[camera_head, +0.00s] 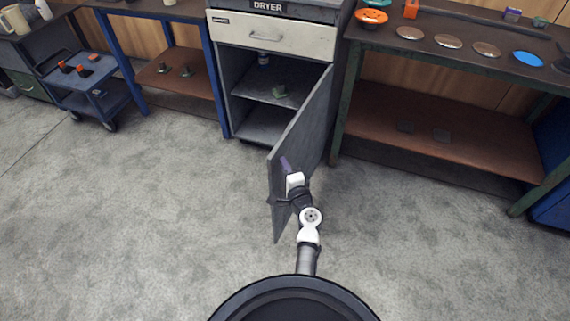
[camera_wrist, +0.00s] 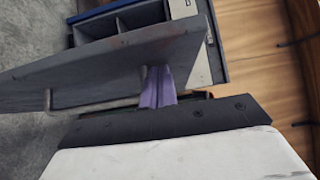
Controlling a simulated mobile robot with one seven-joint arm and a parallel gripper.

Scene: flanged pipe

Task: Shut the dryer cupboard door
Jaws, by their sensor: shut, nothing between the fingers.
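The dryer cupboard (camera_head: 265,38) stands at the back centre. Its grey door (camera_head: 305,125) stands wide open, hinged on the right and swung out towards me. My gripper (camera_head: 286,164) is at the right-hand face of the door, its purple fingers shut and empty. In the wrist view the fingers (camera_wrist: 158,88) are together, close against the door panel (camera_wrist: 95,70) and beside one end of its bar handle (camera_wrist: 95,105). I cannot tell whether they touch the panel. The handle is not held; in the head view my wrist partly covers it.
A workbench (camera_head: 460,75) with discs stands at the right. A blue trolley (camera_head: 85,80) stands at the left. The floor left of the door is clear.

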